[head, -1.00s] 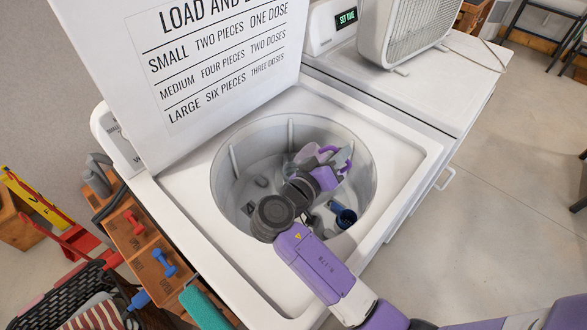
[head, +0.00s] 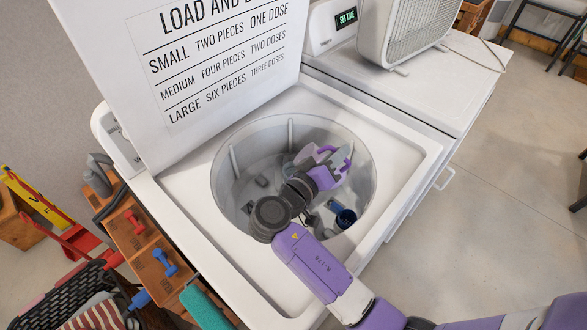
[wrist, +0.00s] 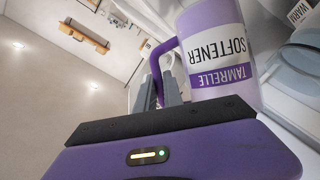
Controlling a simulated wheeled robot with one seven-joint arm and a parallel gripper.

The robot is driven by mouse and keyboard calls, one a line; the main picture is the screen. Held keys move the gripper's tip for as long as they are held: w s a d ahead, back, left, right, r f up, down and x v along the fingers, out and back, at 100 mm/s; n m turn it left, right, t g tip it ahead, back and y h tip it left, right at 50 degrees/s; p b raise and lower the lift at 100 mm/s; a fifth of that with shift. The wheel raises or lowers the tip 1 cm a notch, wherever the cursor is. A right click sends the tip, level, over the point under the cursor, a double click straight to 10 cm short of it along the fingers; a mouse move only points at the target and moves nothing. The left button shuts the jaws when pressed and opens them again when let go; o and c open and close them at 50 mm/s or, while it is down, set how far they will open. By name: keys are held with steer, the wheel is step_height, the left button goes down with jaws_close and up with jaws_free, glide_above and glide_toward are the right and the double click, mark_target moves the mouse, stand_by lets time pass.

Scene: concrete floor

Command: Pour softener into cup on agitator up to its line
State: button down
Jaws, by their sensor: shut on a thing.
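My gripper (head: 338,162) is shut on the purple handle of the softener bottle (head: 306,155) inside the washer's tub opening. In the wrist view the gripper (wrist: 172,88) has its grey fingers at the handle, and the lilac bottle (wrist: 218,45) shows its "SOFTENER TAMRELLE" label upside down in the picture. The bottle's mouth and any liquid are not clearly visible. A dark blue cup-like thing (head: 346,218) is low in the tub, right of my wrist; I cannot tell whether it sits on the agitator. My arm covers the tub's middle, and no fill line can be made out.
The open washer lid (head: 225,60) carries a dosing chart at the back left. The tub rim (head: 372,150) surrounds my gripper closely. A white appliance top (head: 440,85) is at the right.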

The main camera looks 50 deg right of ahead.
steer(key=shift+w+a+r+n+h+p, duration=0.1)
steer(key=shift+w+a+n+h+p, duration=0.2)
steer(key=shift+n, duration=0.25)
steer(key=shift+w+a+r+n+h+p, duration=0.1)
steer(key=shift+w+n+h+p, duration=0.1)
steer(key=shift+w+n, duration=0.3)
stand_by(4.7)
steer(key=shift+r+n, duration=0.15)
steer(key=shift+n, duration=0.1)
stand_by(2.0)
